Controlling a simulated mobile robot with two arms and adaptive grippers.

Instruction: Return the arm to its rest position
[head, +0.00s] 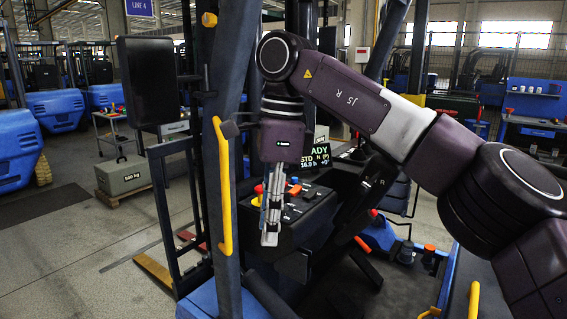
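My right arm comes in from the right, bends at a high elbow and reaches down over a forklift's control console (312,215). My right gripper (270,238) points down in front of the console, beside its red and yellow knobs (259,190). Its grey fingers overlap in this view, so I cannot tell whether they are open or shut. I see nothing clearly held in it. My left gripper is not in view.
A display (316,160) sits behind the wrist. Open floor (60,250) is at lower left.

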